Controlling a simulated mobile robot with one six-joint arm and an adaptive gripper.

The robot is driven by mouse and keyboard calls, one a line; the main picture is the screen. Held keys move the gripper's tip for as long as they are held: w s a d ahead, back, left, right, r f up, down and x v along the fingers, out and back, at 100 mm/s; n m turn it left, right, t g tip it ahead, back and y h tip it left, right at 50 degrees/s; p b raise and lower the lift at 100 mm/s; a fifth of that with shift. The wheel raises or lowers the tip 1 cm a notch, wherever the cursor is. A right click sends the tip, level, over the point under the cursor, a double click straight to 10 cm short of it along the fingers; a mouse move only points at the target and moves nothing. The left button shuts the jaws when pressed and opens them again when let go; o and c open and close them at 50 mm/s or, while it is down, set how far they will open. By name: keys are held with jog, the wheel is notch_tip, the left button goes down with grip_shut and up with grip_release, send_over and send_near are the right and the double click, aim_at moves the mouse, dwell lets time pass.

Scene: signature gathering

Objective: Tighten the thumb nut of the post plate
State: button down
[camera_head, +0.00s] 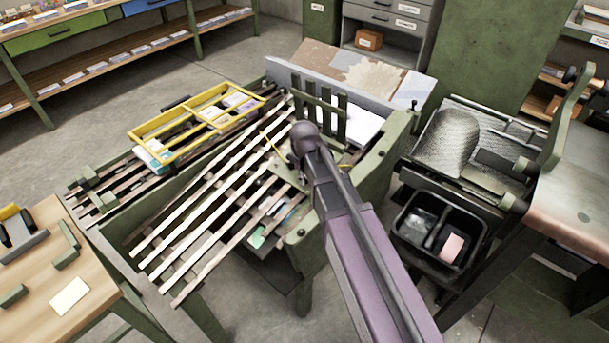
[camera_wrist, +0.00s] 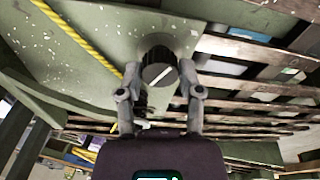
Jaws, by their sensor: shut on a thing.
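The thumb nut (camera_wrist: 158,70) is a dark round knob with a pale line across its face. It stands out from the green post plate (camera_wrist: 110,38) in the wrist view. My gripper (camera_wrist: 159,76) has one finger on each side of the nut and is shut on it. In the head view my arm hides the nut, and only part of the green plate (camera_head: 287,178) shows beside my gripper (camera_head: 297,170). The pale line on the nut runs at a slant.
A yellow cord (camera_wrist: 80,38) crosses the plate close to my left finger. Wooden slats (camera_head: 205,215) lie left of the arm, with a yellow tray (camera_head: 140,133) on the far side. A black bin (camera_head: 400,222) and a machine with a mesh roll (camera_head: 447,140) stand right.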

jog(key=m, duration=0.6)
jog(key=shift+t+h, duration=0.3)
jog(key=m, duration=0.6)
jog(key=shift+m+h, duration=0.3)
jog(key=shift+m, duration=0.1)
jog(key=shift+c, duration=1.3)
grip_release()
jog(key=shift+n, duration=0.4)
